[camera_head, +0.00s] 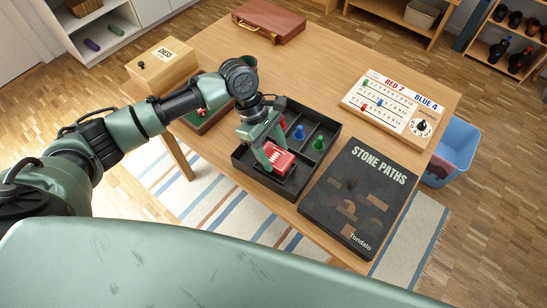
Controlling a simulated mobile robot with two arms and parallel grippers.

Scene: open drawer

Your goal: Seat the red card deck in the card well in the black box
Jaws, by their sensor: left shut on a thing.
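The red card deck (279,160) is in the jaws of my left gripper (274,158), which is shut on it. The gripper and deck are over the left front part of the black box (262,181). The deck looks tilted, and I cannot tell whether it touches the bottom of a well. The black box has dividers; a blue pawn (300,132) and a green pawn (318,143) stand in its other compartments. The gripper and arm hide part of the box's left side. My right gripper is not in view.
The Stone Paths lid (345,205) lies right of the box. A score board (385,105) with pegs is behind it. A wooden chess box (163,66), a small tray (204,121) under my arm and a brown case (268,20) are on the table. The table's middle back is clear.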

